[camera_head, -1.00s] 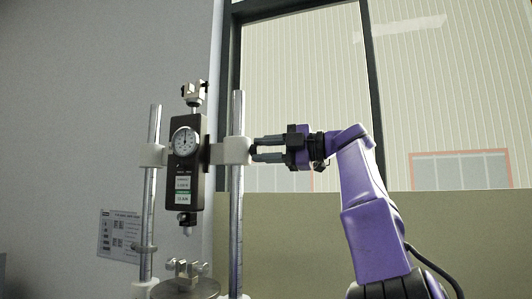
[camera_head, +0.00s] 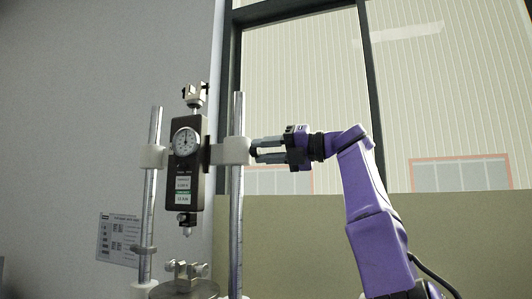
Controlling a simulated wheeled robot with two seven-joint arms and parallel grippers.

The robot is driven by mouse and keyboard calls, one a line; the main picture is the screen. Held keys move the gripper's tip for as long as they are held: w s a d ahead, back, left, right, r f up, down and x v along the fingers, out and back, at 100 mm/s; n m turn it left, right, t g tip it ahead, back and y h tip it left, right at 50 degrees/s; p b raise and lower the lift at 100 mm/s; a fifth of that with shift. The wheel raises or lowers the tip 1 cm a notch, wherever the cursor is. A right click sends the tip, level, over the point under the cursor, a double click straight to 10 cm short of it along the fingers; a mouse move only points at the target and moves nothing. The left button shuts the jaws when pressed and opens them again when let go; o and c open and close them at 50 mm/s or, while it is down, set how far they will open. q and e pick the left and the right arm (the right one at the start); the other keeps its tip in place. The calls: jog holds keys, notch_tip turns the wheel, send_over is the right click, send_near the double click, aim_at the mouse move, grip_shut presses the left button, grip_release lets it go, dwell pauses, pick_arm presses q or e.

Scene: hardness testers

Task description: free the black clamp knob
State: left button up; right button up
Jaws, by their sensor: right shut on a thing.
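The hardness tester stand has two upright steel posts with a pale crosspiece (camera_head: 236,151) between them. A dark gauge body (camera_head: 187,180) with a round dial (camera_head: 186,141) is mounted on the crosspiece. The black clamp knob is at the right end of the crosspiece, beside the right post, and is mostly hidden by my fingers. My right gripper (camera_head: 257,149) comes in from the right, with its two grey fingers shut around the knob, one above the other. My left gripper is not in view.
A test fixture (camera_head: 186,270) sits on the base below the gauge. A printed card (camera_head: 118,237) hangs left of the left post (camera_head: 149,205). A window with dark frames is behind. The space between the right post (camera_head: 237,215) and my right arm is clear.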

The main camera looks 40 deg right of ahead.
jog(key=shift+n, duration=1)
jog(key=o, duration=0.9)
jog(key=shift+o, duration=0.8)
jog(key=shift+w, duration=0.15)
jog(key=b+v, duration=0.1)
jog(key=v, duration=0.9)
jog(key=shift+s+b, duration=0.25)
jog(key=shift+b, duration=0.15)
jog(key=shift+d, duration=0.1)
